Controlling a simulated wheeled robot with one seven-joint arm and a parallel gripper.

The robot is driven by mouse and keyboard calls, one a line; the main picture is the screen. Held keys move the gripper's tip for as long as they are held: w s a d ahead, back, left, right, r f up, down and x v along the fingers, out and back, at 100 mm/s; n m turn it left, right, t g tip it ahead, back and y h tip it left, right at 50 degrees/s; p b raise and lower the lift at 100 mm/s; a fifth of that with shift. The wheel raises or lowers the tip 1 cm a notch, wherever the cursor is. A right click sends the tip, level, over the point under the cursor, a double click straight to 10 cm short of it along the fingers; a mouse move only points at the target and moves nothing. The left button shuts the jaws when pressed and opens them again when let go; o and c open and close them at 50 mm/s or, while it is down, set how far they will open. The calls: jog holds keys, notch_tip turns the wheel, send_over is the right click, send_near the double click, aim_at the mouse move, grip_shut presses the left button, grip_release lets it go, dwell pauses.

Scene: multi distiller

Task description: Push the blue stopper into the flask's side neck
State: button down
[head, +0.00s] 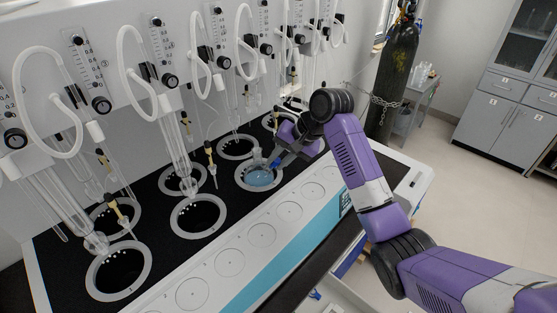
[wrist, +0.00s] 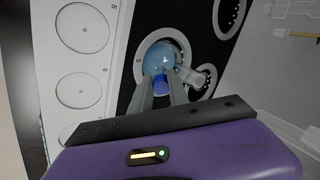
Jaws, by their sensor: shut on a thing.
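The flask (head: 261,179) is round glass with blue liquid and sits in a ringed well of the black-topped distiller. In the wrist view the flask (wrist: 160,56) shows just beyond my fingertips. The blue stopper (wrist: 160,85) is between the two grey fingers of my gripper (wrist: 160,90), which is shut on it. In the head view the stopper (head: 275,163) is a small blue spot at the tip of my gripper (head: 278,160), over the flask's upper right rim. A clear glass neck (wrist: 190,76) points to the right in the wrist view. I cannot tell how far the stopper sits in the side neck.
Glass tubes, white hoses and flow meters (head: 201,66) line the distiller's back panel. Other ringed wells (head: 198,217) surround the flask. The white front ledge (head: 262,235) with round marks is clear. A dark gas cylinder (head: 392,80) stands behind my arm.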

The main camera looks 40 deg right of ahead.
jog(key=c, duration=1.2)
grip_release()
jog(key=shift+r, duration=0.1)
jog(key=shift+b+v, duration=0.65)
jog(key=shift+v, duration=3.2)
jog(key=shift+s, duration=0.1)
